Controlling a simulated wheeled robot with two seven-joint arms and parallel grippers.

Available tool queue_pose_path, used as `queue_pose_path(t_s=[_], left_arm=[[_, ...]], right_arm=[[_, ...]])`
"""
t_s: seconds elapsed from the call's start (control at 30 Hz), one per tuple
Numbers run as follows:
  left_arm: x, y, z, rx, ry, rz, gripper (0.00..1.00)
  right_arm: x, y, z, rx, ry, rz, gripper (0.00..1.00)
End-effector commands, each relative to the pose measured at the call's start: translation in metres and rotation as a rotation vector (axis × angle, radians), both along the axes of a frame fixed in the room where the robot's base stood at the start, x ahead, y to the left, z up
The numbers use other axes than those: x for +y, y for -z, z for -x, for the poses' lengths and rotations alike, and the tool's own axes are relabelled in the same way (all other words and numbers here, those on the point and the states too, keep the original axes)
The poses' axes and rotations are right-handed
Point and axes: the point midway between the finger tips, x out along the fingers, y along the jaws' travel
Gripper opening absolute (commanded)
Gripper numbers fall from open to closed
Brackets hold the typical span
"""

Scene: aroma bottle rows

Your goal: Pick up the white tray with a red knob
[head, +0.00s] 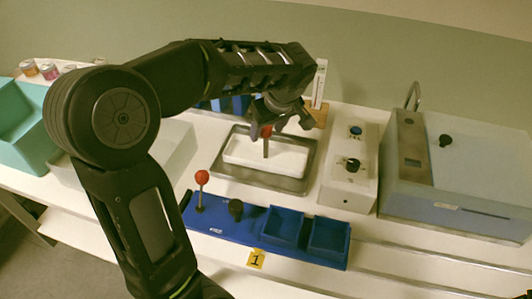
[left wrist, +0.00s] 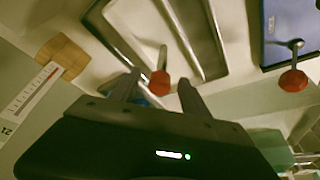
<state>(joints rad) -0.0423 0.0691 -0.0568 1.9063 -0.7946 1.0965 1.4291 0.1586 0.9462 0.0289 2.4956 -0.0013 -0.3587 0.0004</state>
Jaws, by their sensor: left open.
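The white tray (head: 235,152) lies inside a grey metal pan on the bench, in the middle of the head view. Its red knob (head: 266,131) stands up on a thin post. My left gripper (head: 281,126) is open above the tray, with its fingers around or close by the knob. In the left wrist view the knob (left wrist: 160,83) shows between the two open fingertips (left wrist: 160,88); I cannot tell whether they touch it.
A blue holder (head: 225,226) with another red knob (head: 202,176) and two bins stands in front. A white control box (head: 349,175) and a grey-blue bath (head: 455,190) stand right. A teal bin (head: 22,125) is at left. A wooden stand with a thermometer (head: 319,85) is behind.

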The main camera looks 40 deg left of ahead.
Motion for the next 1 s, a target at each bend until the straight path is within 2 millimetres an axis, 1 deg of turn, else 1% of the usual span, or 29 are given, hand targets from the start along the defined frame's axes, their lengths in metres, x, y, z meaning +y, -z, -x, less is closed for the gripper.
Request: queue_pose_path(t_s=[0.33,0.43,0.6,0.7,0.8,1.0], left_arm=[[0.002,0.003,0.0,0.001,0.0,0.0,0.54],[0.005,0.012,-0.002,0.002,-0.001,-0.001,0.54],[0.014,0.036,-0.006,0.004,-0.002,-0.001,0.54],[0.017,0.046,-0.008,0.002,-0.001,-0.001,0.54],[0.018,0.049,-0.009,-0.001,0.0,0.0,0.54],[0.018,0.049,-0.009,-0.001,0.0,0.0,0.54]], right_arm=[[0.0,-0.001,0.0,0.0,0.0,0.0,0.36],[0.0,-0.003,0.0,0.0,0.0,0.0,0.36],[0.0,-0.007,0.0,0.0,0.0,0.0,0.36],[0.0,-0.007,0.0,0.0,0.0,0.0,0.36],[0.0,-0.007,0.0,0.0,0.0,0.0,0.36],[0.0,-0.007,0.0,0.0,0.0,0.0,0.36]])
